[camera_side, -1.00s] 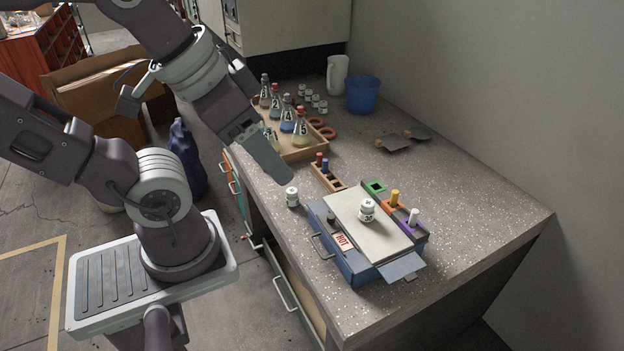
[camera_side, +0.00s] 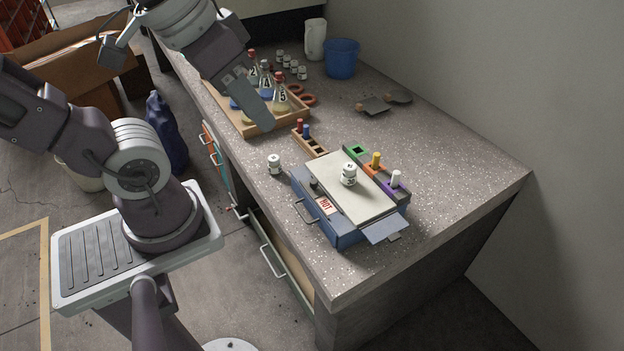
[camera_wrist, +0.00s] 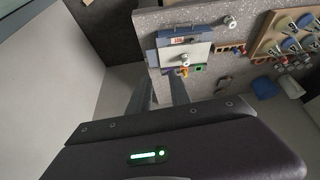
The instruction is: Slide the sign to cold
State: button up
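The sign (camera_side: 326,205) is a small white plate with red lettering reading HOT, on the near face of a blue box (camera_side: 345,240) with a pale top plate. A dark knob (camera_side: 314,183) stands at the box's left corner, near the sign. The sign also shows small in the wrist view (camera_wrist: 179,40). My gripper (camera_side: 266,124) is above the bench, up and left of the box, and touches nothing. In the wrist view its two fingers (camera_wrist: 160,96) are apart with nothing between them. No COLD lettering is readable.
A white jar (camera_side: 348,174) stands on the box's top and another jar (camera_side: 274,165) stands left of the box. A wooden tray of flasks (camera_side: 247,130) is behind my gripper. A small peg rack (camera_side: 317,149) is behind the box.

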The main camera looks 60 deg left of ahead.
jog(key=w+a+n+g, duration=0.1)
jog(key=w, duration=0.2)
jog(key=w+a+n+g, duration=0.1)
jog(key=w+a+n, duration=0.1)
jog(key=w, duration=0.2)
jog(key=w+a+n, duration=0.1)
jog(key=w+a, duration=0.1)
jog(key=w, duration=0.2)
jog(key=shift+f+n+g+h, duration=0.3)
jog(key=shift+f+g, duration=0.05)
jog(key=shift+g, duration=0.05)
grip_shut()
jog(key=w+a+f+n+g+h, duration=0.25)
jog(key=w+a+f+n, duration=0.35)
jog(key=w+a+f, duration=0.55)
jog(key=s+a+f+n+g+h, duration=0.1)
jog(key=a+f+n, duration=0.2)
jog(key=a+f, duration=0.5)
notch_tip(320, 180, down, 5)
jog(key=shift+s+a+r+n, duration=0.2)
jog(key=shift+a+n, duration=0.1)
